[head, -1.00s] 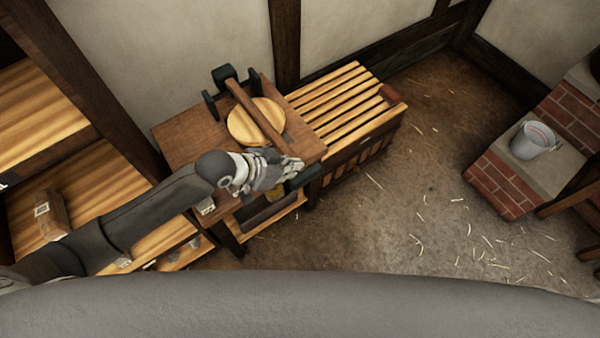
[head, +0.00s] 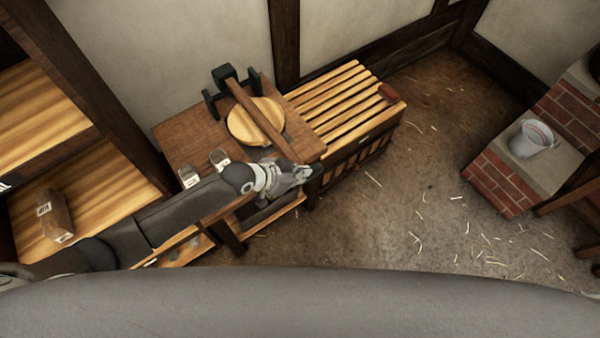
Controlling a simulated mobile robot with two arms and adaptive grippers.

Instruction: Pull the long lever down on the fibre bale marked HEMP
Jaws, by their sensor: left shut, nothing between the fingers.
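A long wooden lever (head: 247,108) runs from a dark bracket at the back of a wooden table (head: 182,133), over a round pale wooden disc (head: 240,127), towards the table's front right corner. The lever lies low across the disc. My left gripper (head: 309,173) is shut and empty by the table's front right corner, near the lever's front end. I cannot tell whether it touches the lever or table. Two small labelled items (head: 188,177) stand on the table's left part; their writing is too small to read. No HEMP mark is legible. My right gripper is not in view.
A slatted wooden bin (head: 335,98) with a brown block on its right end adjoins the table. Shelves at left hold a brown labelled block (head: 55,216). A metal bucket (head: 531,139) stands on a brick ledge (head: 500,183) at right. The straw-strewn floor (head: 420,190) between is clear.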

